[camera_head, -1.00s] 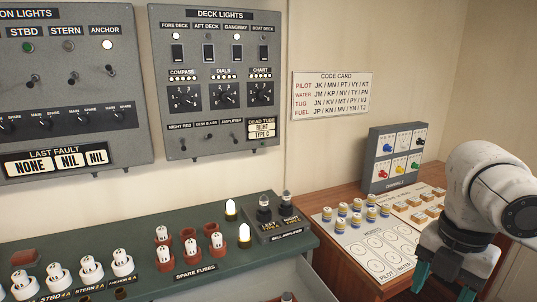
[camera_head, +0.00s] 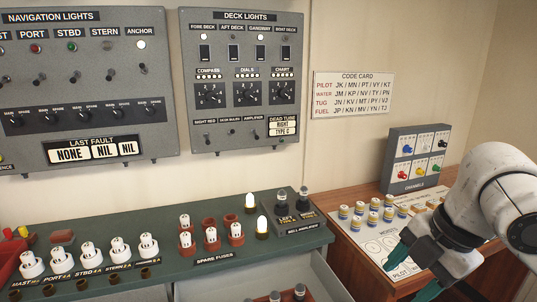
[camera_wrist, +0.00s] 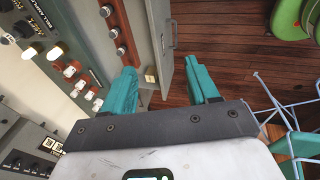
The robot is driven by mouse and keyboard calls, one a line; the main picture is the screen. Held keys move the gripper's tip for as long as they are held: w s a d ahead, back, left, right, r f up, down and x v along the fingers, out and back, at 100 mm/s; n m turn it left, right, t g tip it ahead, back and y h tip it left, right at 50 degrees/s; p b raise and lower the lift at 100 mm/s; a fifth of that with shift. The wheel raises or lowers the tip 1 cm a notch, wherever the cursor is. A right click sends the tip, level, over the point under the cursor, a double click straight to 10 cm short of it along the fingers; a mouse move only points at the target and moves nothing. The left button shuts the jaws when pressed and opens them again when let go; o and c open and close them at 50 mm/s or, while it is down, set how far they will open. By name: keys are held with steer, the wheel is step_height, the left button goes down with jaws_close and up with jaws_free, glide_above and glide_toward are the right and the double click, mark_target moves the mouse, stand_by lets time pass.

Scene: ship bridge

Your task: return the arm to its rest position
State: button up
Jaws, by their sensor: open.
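My arm (camera_head: 493,212) comes in at the right edge of the head view, white with dark joints. My gripper (camera_head: 408,280) has teal fingers, pointing down and left in front of the wooden desk. In the wrist view the fingers of my gripper (camera_wrist: 163,75) are spread wide apart with nothing between them. Below them lie an open drawer (camera_wrist: 165,45) and the plank floor (camera_wrist: 225,45). The gripper looks apart from the bench and the desk, and it hides part of the desk's front.
The green bench (camera_head: 120,225) carries fuses and bulbs. The open drawer under it also shows in the head view (camera_head: 330,280). The wooden desk (camera_head: 350,262) bears striped pieces and a channels box (camera_head: 415,160). A green round object (camera_wrist: 288,12) and thin blue-grey bars (camera_wrist: 270,95) stand over the floor.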

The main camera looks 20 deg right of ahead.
steer(key=w+a+f+m+t+y, duration=0.25)
steer(key=w+a+m, duration=0.3)
steer(key=a, duration=0.35)
steer(key=s+a+f+m+t, duration=0.1)
steer(key=s+a+f+m, duration=0.15)
steer(key=f+m, duration=0.65)
steer(key=s+f+m+g+h, duration=0.1)
steer(key=s+f, duration=0.3)
steer(key=f, duration=0.3)
steer(key=s+f+m+g, duration=0.1)
steer(key=s+f, duration=0.4)
steer(key=f, duration=0.2)
steer(key=s+d+f+m+g+h, duration=0.1)
steer(key=s+d+f+h, duration=0.1)
steer(key=s, duration=0.5)
steer(key=s+d+f+m+g+h, duration=0.1)
steer(key=s+d+f+m+g, duration=0.1)
steer(key=s+d+f, duration=0.2)
steer(key=s+f, duration=0.1)
steer(key=s, duration=0.2)
steer(key=shift+s+f+h, duration=0.25)
steer(key=shift+f+h, duration=0.1)
steer(key=shift+g, duration=0.25)
